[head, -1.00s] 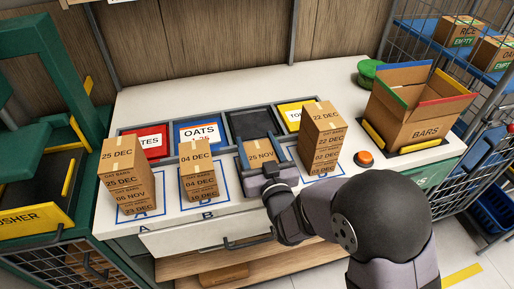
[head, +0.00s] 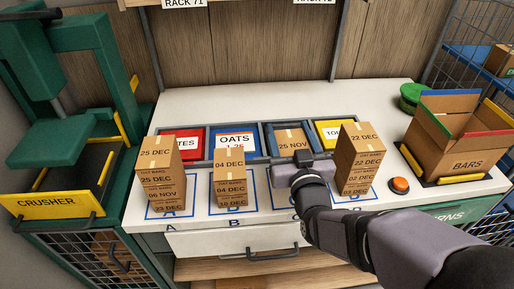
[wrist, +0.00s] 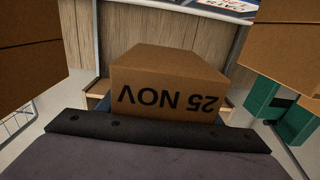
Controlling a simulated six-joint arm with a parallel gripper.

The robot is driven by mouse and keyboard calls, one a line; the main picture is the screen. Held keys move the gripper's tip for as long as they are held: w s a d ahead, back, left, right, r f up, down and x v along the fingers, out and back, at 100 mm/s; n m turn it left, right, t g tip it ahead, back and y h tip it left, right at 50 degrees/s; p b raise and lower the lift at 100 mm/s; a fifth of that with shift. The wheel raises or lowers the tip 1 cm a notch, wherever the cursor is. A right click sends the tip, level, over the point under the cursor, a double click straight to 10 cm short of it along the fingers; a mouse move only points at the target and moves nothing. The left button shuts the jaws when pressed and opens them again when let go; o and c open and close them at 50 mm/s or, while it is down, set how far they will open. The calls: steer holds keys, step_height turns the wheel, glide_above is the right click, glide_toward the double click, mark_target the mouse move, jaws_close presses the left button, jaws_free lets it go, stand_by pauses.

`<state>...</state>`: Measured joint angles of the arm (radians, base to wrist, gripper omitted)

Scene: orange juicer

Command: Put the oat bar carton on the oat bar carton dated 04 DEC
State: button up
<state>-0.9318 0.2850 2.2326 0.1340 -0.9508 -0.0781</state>
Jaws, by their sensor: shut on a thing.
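My gripper (head: 304,172) is shut on a carton dated 25 NOV (head: 292,142) and holds it up over position C, covering the dark tray behind. In the wrist view the same carton (wrist: 168,88) sits beyond the dark gripper bar (wrist: 158,132), its date upside down. The carton dated 04 DEC (head: 228,158) tops the stack at position B, left of my gripper and apart from it. Lower cartons (head: 235,193) of that stack also show dates. The jaws' contact with the held carton is mostly hidden.
A stack topped 25 DEC (head: 158,152) stands at A, left. Behind are label trays, including OATS (head: 234,140). An orange button (head: 400,185) and open BARS box (head: 465,145) are further right.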

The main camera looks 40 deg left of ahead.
steer(key=s+a+r+g+p, duration=0.1)
steer(key=s+a, duration=0.1)
steer(key=s, duration=0.1)
steer(key=s+a+r+n+y+p, duration=0.1)
steer(key=s+a, duration=0.1)
steer(key=s, duration=0.1)
steer(key=s+a+r+n+g+y+p, duration=0.1)
steer(key=s+a, duration=0.1)
steer(key=s, duration=0.1)
steer(key=shift+s+a+r+g, duration=0.1)
steer(key=shift+a+r+g, duration=0.2)
steer(key=s+a+r+n+g+p, duration=0.1)
steer(key=s+a+r+p, duration=0.15)
steer(key=s, duration=0.25)
step_height(320, 180, up, 5)
steer(key=m+t+h, duration=0.2)
steer(key=m+t, duration=0.1)
steer(key=t, duration=0.1)
glide_above(229, 151)
steer(key=shift+f+p, duration=1.1)
steer(key=shift+f, duration=3.9)
steer(key=shift+f, duration=0.15)
steer(key=shift+f, duration=0.1)
steer(key=o, duration=1.2)
